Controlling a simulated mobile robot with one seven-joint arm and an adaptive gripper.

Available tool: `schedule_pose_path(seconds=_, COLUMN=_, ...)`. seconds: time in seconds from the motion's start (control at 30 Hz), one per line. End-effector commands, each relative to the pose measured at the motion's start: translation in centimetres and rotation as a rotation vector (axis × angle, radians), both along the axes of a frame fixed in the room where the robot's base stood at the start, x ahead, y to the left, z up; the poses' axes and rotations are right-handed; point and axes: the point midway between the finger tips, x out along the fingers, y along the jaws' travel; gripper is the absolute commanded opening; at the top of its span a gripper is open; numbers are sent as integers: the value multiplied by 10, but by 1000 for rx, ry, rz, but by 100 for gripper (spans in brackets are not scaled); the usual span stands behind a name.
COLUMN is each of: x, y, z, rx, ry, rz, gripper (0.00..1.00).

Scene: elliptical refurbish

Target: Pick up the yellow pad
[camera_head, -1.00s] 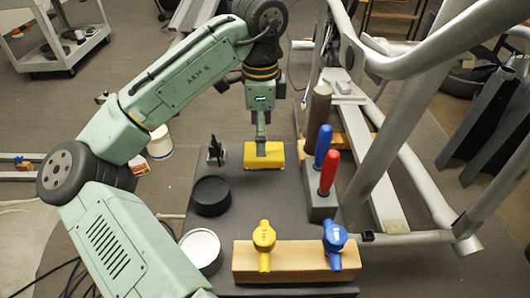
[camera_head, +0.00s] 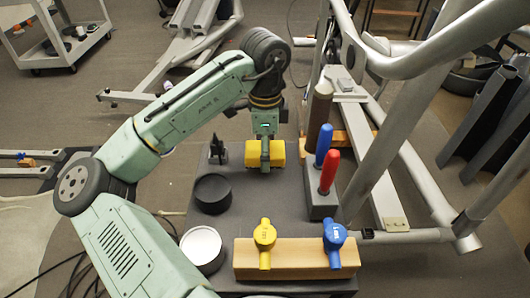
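The yellow pad (camera_head: 277,154) lies near the far edge of the dark grey work surface (camera_head: 245,205). My gripper (camera_head: 265,165) points down at the pad, with its fingers in front of and overlapping the pad's middle in the head view. The pad shows on both sides of the fingers. The fingers are seen edge-on, so I cannot tell whether they are open or closed on the pad.
To the right stand a brown-handled tool (camera_head: 319,110), a blue handle (camera_head: 324,145) and a red handle (camera_head: 328,172) in a grey block. A black clamp (camera_head: 217,150) and a black round container (camera_head: 212,193) are at left. A wooden block (camera_head: 300,258) with yellow and blue valves is nearer.

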Motion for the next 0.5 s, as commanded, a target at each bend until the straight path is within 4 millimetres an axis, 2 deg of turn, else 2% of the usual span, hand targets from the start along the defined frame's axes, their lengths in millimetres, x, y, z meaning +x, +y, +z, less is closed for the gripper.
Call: schedule_pose_path(seconds=0.5, x=0, y=0, z=0, rx=0, ry=0, rz=0, gripper=32)
